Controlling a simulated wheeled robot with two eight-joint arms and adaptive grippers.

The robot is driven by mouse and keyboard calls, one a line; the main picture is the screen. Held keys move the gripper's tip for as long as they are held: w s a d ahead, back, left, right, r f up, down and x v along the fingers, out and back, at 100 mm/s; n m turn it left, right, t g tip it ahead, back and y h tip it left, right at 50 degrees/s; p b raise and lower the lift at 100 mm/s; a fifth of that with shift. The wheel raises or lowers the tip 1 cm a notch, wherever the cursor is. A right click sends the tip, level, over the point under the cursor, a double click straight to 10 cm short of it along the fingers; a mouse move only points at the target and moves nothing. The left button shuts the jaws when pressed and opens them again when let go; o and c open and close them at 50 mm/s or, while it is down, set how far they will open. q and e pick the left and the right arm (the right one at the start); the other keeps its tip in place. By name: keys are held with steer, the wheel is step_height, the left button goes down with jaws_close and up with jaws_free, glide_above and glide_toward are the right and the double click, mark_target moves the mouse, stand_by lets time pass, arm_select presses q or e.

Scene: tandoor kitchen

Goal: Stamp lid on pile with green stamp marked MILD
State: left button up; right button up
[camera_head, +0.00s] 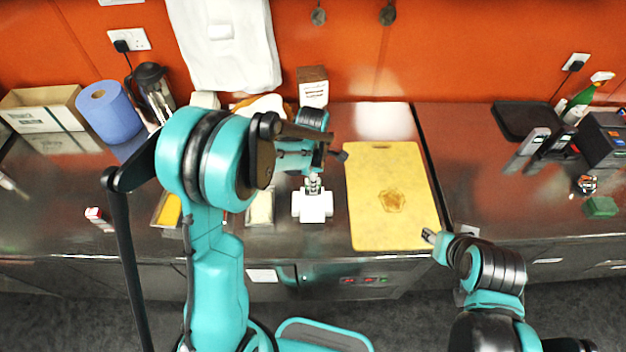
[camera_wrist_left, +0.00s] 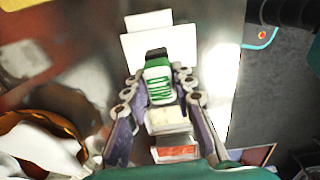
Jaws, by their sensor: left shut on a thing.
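My left gripper (camera_head: 313,185) points down at the white lid pile (camera_head: 312,207) on the dark counter. In the left wrist view, the left gripper (camera_wrist_left: 160,92) is shut on the green stamp (camera_wrist_left: 158,90), which has white lettering and a black end. The white lid pile (camera_wrist_left: 165,48) shows just beyond the stamp. I cannot tell whether stamp and lid touch. My right gripper (camera_head: 433,237) hangs near the counter's front edge, right of the yellow board; its finger opening is too small to read.
A yellow cutting board (camera_head: 365,220) lies right of the pile. A small box (camera_head: 312,92) stands behind. A cream tray (camera_head: 260,210) is left of the pile. A blue roll (camera_head: 108,112) and cardboard box (camera_head: 45,110) stand at the left, a green sponge (camera_head: 600,207) at the right.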

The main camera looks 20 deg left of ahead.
arm_select(q)
steer(key=shift+a+f+b, duration=0.1)
steer(key=shift+f+b, duration=0.4)
steer(key=shift+f, duration=0.3)
step_height(320, 180, down, 3)
steer(key=shift+r+b, duration=0.15)
steer(key=shift+b, duration=0.8)
steer(key=shift+f+b, duration=0.45)
steer(key=shift+f, duration=0.4)
steer(key=shift+f+b, duration=0.5)
stand_by(0.5)
steer(key=shift+r+p, duration=2)
steer(key=shift+r, duration=1.5)
